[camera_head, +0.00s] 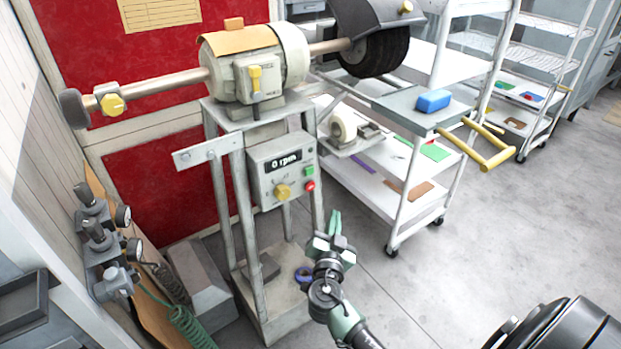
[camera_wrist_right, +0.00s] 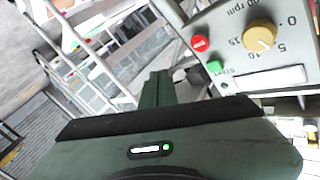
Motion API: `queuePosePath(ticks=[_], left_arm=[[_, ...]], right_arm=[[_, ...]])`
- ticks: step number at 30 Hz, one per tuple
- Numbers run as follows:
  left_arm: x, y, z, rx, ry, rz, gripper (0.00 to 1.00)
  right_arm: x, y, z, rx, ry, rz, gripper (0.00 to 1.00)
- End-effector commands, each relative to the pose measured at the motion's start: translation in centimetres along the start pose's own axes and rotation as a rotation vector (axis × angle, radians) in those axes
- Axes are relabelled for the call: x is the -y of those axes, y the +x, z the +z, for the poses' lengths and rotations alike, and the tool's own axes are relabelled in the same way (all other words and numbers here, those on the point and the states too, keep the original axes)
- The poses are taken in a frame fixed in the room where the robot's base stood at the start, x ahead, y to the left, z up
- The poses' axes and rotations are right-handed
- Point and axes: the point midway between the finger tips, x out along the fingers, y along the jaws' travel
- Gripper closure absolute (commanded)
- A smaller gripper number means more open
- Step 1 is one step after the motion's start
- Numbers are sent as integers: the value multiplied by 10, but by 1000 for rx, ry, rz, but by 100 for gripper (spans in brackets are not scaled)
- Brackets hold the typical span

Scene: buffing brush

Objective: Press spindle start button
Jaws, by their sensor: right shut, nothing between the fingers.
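The grey control box (camera_head: 270,165) is on the front of the buffing machine's stand. Its display reads 0 rpm. It carries a green start button (camera_head: 309,171), a red button (camera_head: 310,186) below it and a yellow dial (camera_head: 283,191). In the right wrist view the green button (camera_wrist_right: 215,66) has "Start" lettering beside it, with the red button (camera_wrist_right: 200,44) and dial (camera_wrist_right: 260,35) near it. My right gripper (camera_head: 335,222) is shut and empty, below and right of the box, apart from the buttons. Its closed fingers (camera_wrist_right: 158,88) also show in the wrist view. My left gripper is not in view.
The buffing motor (camera_head: 255,70) with its shaft and black brush wheel (camera_head: 375,52) stands above the box. A white cart (camera_head: 405,205) with a blue block (camera_head: 433,100) and yellow handle (camera_head: 490,150) is to the right. Regulators (camera_head: 105,245) and a green hose are at left.

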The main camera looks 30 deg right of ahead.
Motion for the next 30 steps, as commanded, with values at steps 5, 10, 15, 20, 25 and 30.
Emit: queuePosePath(ticks=[5,10,15,20,25,30], left_arm=[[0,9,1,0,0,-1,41],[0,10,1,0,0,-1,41],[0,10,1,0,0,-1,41],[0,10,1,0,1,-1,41],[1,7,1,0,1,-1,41],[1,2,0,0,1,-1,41]], right_arm=[[17,2,-43,-130,126,-34,100],[22,1,-59,-173,172,-48,100],[23,1,-61,-175,174,-48,100],[23,2,-60,-174,173,-48,100],[29,8,-58,-174,173,-48,100],[43,25,-53,-175,173,-49,100]])
